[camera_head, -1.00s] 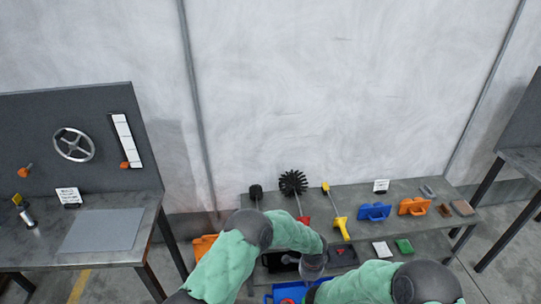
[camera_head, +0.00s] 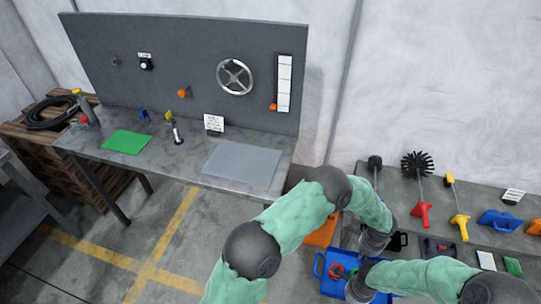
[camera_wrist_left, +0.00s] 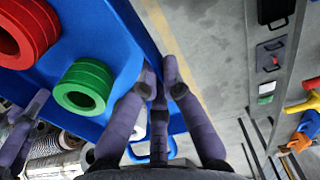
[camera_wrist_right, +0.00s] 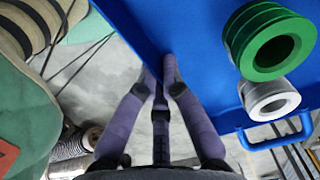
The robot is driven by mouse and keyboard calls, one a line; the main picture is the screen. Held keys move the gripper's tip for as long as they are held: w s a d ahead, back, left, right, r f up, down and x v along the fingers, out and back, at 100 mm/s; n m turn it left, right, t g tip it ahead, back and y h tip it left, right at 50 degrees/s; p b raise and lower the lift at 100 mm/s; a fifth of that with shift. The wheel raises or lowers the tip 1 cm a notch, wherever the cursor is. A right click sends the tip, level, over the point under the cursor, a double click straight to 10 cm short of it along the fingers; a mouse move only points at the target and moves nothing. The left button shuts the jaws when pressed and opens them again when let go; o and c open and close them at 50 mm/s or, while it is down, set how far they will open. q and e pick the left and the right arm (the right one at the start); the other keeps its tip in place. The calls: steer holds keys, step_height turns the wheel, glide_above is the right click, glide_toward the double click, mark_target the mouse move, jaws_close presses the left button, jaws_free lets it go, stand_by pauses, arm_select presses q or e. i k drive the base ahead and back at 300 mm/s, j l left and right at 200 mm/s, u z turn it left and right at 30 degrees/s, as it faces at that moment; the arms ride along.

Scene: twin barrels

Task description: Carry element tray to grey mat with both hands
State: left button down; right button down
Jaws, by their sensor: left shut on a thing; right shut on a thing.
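The element tray (camera_head: 333,288) is blue with side handles and is held off to the left of the low bench in the head view. Red and green rings sit in it; the left wrist view shows a red ring (camera_wrist_left: 24,32) and a green ring (camera_wrist_left: 84,86), the right wrist view a green ring (camera_wrist_right: 268,42) and a grey ring (camera_wrist_right: 270,98). My left gripper (camera_head: 372,243) is shut on the tray's edge, also in the left wrist view (camera_wrist_left: 160,75). My right gripper (camera_wrist_right: 159,75) is shut on the opposite edge. The grey mat (camera_head: 240,165) lies bare on the workbench.
The workbench (camera_head: 190,170) carries a green mat (camera_head: 126,142), a small sign (camera_head: 213,124) and a dark back panel (camera_head: 180,60) with a handwheel (camera_head: 234,77). The low bench (camera_head: 400,190) at right holds brushes and floats. An orange thing (camera_head: 322,232) is near the tray.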

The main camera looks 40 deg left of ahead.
mark_target(242, 161)
steer(key=k+j, duration=0.15)
steer(key=j, duration=0.25)
steer(key=k+j, duration=0.15)
steer(key=j, duration=0.2)
steer(key=k+j, duration=0.1)
steer(key=j, duration=0.3)
steer(key=k+j, duration=0.15)
steer(key=j, duration=0.25)
steer(key=k+j, duration=0.15)
steer(key=j, duration=0.2)
steer(key=k+j, duration=0.15)
steer(key=j, duration=0.25)
steer(key=k+j, duration=0.15)
steer(key=j, duration=0.25)
steer(key=k+j, duration=0.1)
steer(key=j, duration=0.25)
